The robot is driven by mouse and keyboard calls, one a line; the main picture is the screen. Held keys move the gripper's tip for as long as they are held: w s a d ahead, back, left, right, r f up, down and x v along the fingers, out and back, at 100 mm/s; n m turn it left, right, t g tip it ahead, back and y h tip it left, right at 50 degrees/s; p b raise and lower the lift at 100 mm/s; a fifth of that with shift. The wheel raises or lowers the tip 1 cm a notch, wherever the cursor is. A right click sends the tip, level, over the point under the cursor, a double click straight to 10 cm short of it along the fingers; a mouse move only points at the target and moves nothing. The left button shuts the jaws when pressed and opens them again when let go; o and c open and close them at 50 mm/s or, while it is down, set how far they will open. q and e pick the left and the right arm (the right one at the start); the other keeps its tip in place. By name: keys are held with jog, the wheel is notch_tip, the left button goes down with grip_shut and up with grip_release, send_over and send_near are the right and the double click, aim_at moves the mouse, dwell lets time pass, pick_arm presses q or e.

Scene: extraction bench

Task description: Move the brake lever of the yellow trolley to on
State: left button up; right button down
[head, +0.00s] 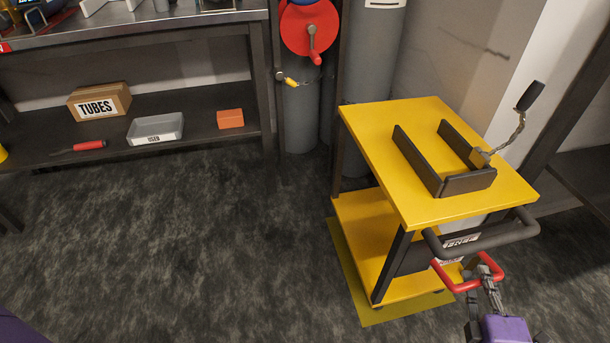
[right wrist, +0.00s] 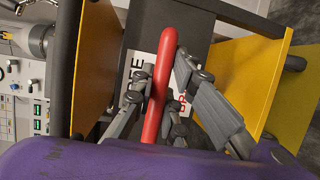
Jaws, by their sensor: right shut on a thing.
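The yellow trolley (head: 378,137) stands at the right in the head view, with a dark push handle (head: 494,240) at its near end. Below that handle is the red brake lever (head: 442,274), a red bar bent like a loop. My right gripper (head: 484,271) is shut on the lever's bar, below the push handle. In the right wrist view the red lever (right wrist: 168,55) runs between the two grey fingers (right wrist: 163,95). A label behind the lever is partly covered, so its words cannot be read fully. My left gripper is not in view.
A black bracket (head: 468,184) and a chained dark-handled piece (head: 529,97) are on the trolley top. A grey cylinder (head: 372,50) stands behind the trolley. A shelf at left holds a TUBES box (head: 98,104), a grey tray (head: 156,130) and an orange block (head: 230,119). The floor left of the trolley is clear.

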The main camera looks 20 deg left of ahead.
jog(key=shift+f, duration=0.25)
dwell(0.4)
jog(key=shift+w+a+f+b, duration=0.1)
jog(key=shift+f+b, duration=0.75)
jog(key=shift+f, duration=0.45)
jog(key=shift+w+a+f+b, duration=0.1)
jog(key=shift+f+b, duration=0.7)
jog(key=shift+f, duration=0.55)
jog(key=c, duration=1.7)
grip_release()
jog(key=shift+c, duration=0.2)
